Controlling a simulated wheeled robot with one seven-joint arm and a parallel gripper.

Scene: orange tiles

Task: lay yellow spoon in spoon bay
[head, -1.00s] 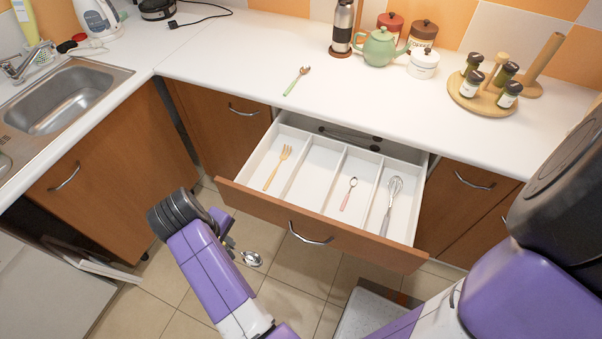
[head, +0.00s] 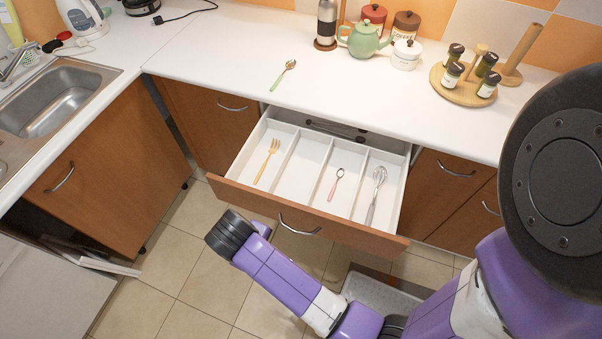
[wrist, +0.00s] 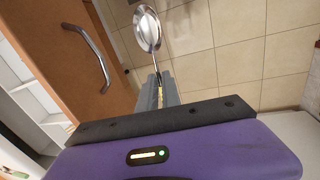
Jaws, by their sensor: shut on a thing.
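My gripper (wrist: 158,82) is shut on the yellow spoon (wrist: 147,28), holding it by its handle. In the head view my forearm hides the fingers and spoon. The open drawer (head: 305,221) has several white bays: a yellow fork (head: 268,160) in the left bay, an empty bay beside it, a small pink-handled spoon (head: 335,184) in the third, and a whisk (head: 377,190) in the right one. Which bay is the spoon bay is not marked.
Dark utensils (head: 337,130) lie across the drawer's back bay. A green-handled spoon (head: 284,75) lies on the white counter (head: 215,60). A teapot (head: 363,40) and a spice rack (head: 465,86) stand farther right. The drawer handle (head: 299,226) sticks out near my arm.

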